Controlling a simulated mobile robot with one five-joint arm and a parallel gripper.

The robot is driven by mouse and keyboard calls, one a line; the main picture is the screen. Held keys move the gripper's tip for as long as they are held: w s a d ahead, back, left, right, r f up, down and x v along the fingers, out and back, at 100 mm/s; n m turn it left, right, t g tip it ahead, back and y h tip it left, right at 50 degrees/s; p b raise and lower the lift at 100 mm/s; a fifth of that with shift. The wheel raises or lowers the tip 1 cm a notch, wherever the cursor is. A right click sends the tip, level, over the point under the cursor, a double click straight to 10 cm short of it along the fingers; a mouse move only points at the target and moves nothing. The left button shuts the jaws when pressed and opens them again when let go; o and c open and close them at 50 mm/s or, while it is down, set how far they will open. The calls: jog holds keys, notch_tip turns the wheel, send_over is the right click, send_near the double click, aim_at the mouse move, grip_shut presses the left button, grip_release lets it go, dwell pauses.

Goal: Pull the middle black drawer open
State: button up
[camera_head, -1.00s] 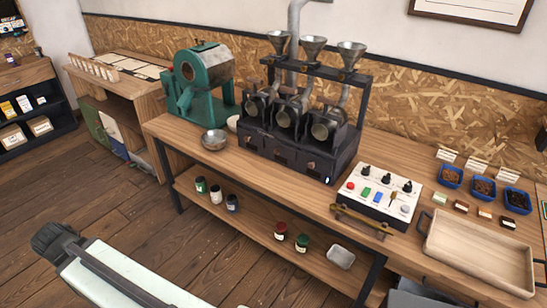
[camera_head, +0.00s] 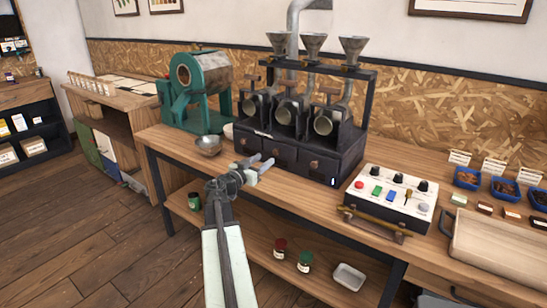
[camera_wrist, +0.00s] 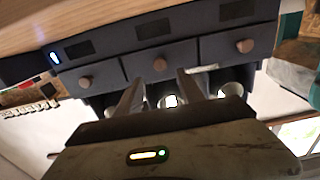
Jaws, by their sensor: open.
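The middle black drawer (camera_head: 283,153) is in the base of the black three-funnel machine (camera_head: 352,150), its front level with the drawers on either side. In the wrist view the middle drawer (camera_wrist: 145,66) shows a round brown knob (camera_wrist: 160,64). My gripper (camera_head: 264,163) is open and empty in front of the drawers, above the front of the bench. In the wrist view its two fingers (camera_wrist: 159,78) point at the middle drawer, one to each side of the knob and apart from it. My gripper's body hides part of the bench edge in the head view.
A metal bowl (camera_head: 208,146) and a green roaster (camera_head: 205,95) stand left of the machine. A white control box (camera_head: 390,197) stands to its right, with a wooden tray (camera_head: 500,250) beyond. Jars and a dish (camera_head: 348,277) stand on the lower shelf.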

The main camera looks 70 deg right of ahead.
aim_at(276, 152)
jog(key=x, duration=0.6)
jog(key=shift+s+d, duration=0.15)
jog(key=shift+d, duration=0.25)
grip_shut()
dwell(0.9)
